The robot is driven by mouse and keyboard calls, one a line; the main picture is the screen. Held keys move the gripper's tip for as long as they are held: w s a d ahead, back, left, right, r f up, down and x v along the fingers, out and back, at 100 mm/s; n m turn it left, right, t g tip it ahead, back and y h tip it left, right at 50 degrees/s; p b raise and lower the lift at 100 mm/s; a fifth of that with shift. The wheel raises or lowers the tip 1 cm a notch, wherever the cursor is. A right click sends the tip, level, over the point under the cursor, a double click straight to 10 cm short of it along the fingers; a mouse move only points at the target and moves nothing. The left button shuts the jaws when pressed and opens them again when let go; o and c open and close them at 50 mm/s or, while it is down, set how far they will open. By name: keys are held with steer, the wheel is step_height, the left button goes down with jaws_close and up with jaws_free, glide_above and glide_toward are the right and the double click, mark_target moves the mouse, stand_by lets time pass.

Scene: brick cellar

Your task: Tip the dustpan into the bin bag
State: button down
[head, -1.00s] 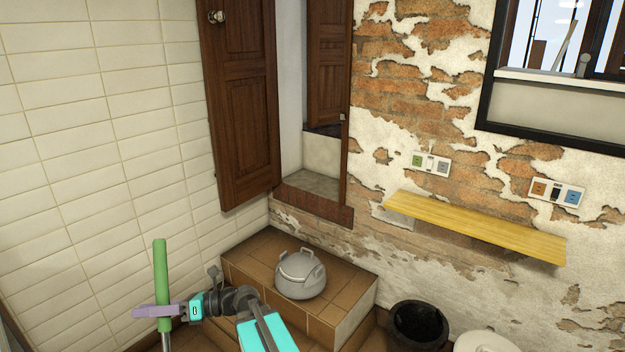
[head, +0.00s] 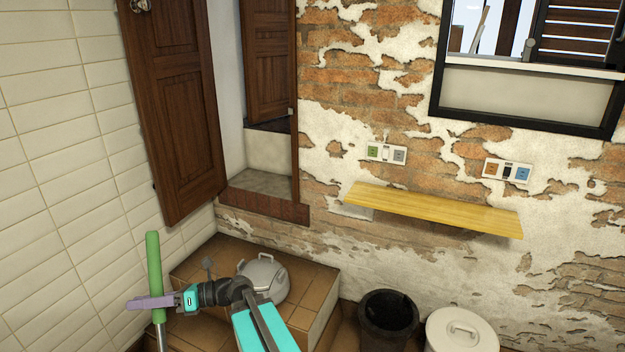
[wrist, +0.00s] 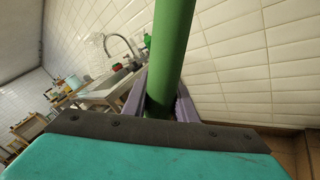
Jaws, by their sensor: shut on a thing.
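My gripper (head: 150,303) is at the lower left of the head view, with its purple fingers shut on a green handle (head: 153,255). The handle stands nearly upright, and its lower part is grey. In the wrist view the green handle (wrist: 170,50) rises between the purple fingers. The handle's lower end is out of view, so I cannot see a dustpan's pan or what is on it. An open dark bin (head: 364,323) stands on the floor at the bottom, right of my gripper and well apart from it. Its inside is black; I cannot tell whether a bag lines it.
A grey lidded pot (head: 263,278) stands on a brown tiled step (head: 305,290) between my gripper and the dark bin. A white-lidded bin (head: 462,332) stands right of the dark bin. A yellow shelf (head: 430,210) juts from the brick wall above. A white tiled wall (head: 60,170) is close on the left.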

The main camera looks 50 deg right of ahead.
steer(key=shift+a, duration=0.15)
steer(key=d+r+m+t+h+p, duration=0.25)
steer(key=d+h, duration=0.35)
steer(key=d, duration=1.2)
steer(key=d+r+m+t+h+p, duration=0.1)
steer(key=d+r+m+t+h, duration=0.4)
steer(key=d, duration=1.4)
steer(key=s+d+r+m+g+h, duration=0.1)
steer(key=s+d+h, duration=0.3)
steer(key=d, duration=0.6)
steer(key=s+d+r+g+h+p, duration=0.1)
steer(key=s+d+r+h, duration=0.2)
steer(key=s+d, duration=0.6)
steer(key=s+d+r+m+g+h+p, duration=0.1)
steer(key=s+d+h, duration=0.5)
steer(key=d, duration=0.7)
steer(key=shift+s+r+m, duration=0.25)
steer(key=shift+r+m, duration=0.1)
steer(key=shift+r, duration=0.5)
